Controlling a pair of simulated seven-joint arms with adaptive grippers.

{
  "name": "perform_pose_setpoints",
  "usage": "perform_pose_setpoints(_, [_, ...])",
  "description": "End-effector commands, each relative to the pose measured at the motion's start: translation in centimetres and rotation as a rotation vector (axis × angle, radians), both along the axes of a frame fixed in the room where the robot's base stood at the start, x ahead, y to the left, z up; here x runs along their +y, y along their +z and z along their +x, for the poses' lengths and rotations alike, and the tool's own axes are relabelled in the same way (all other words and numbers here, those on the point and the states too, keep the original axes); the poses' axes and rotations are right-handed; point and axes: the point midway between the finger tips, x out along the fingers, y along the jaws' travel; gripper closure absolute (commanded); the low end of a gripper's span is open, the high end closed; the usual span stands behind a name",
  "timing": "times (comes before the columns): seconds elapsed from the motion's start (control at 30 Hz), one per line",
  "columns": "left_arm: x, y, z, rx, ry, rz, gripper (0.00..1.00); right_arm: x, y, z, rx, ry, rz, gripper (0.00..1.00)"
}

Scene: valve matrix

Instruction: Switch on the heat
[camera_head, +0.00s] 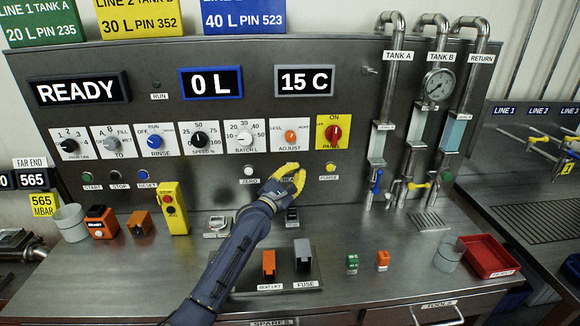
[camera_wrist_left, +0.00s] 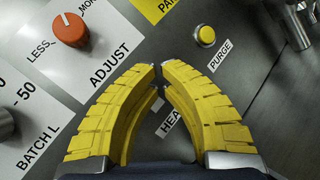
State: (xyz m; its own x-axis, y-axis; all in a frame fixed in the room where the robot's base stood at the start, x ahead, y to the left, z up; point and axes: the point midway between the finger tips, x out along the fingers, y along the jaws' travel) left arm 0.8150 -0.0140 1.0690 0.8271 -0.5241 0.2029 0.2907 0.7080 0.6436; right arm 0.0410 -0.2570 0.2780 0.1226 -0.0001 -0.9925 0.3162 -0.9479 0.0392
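My left gripper (camera_head: 290,175) has yellow ribbed fingers and is in front of the control panel, below the ADJUST knob. In the left wrist view the two fingertips (camera_wrist_left: 159,72) nearly meet, with only a narrow gap, and nothing is clearly held between them. The HEAT label (camera_wrist_left: 171,122) shows partly behind the right finger; in the head view the gripper covers most of it. The heat control itself is hidden or too unclear to make out. The display (camera_head: 304,81) reads 15 C. My right gripper is not in view.
The orange ADJUST knob (camera_head: 291,135) is above the gripper. The white ZERO button (camera_head: 249,171) is to its left, the yellow PURGE button (camera_head: 331,169) to its right. The red PANEL knob (camera_head: 333,132) is at upper right. Orange SEAT LIFT (camera_head: 268,262) and grey FUSE (camera_head: 303,254) blocks stand below.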

Motion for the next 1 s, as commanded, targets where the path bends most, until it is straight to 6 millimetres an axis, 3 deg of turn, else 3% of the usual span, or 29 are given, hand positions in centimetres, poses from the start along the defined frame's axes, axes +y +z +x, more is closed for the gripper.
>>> perform_pose_setpoints(0.7, [-0.4, -0.6, -4.6, 0.000, -0.001, -0.001, 1.00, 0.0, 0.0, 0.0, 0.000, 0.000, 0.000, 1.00])
perform_pose_setpoints(1.0, [-0.4, -0.6, -4.9, 0.000, 0.001, 0.001, 1.00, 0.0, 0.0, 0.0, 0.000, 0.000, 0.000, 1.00])
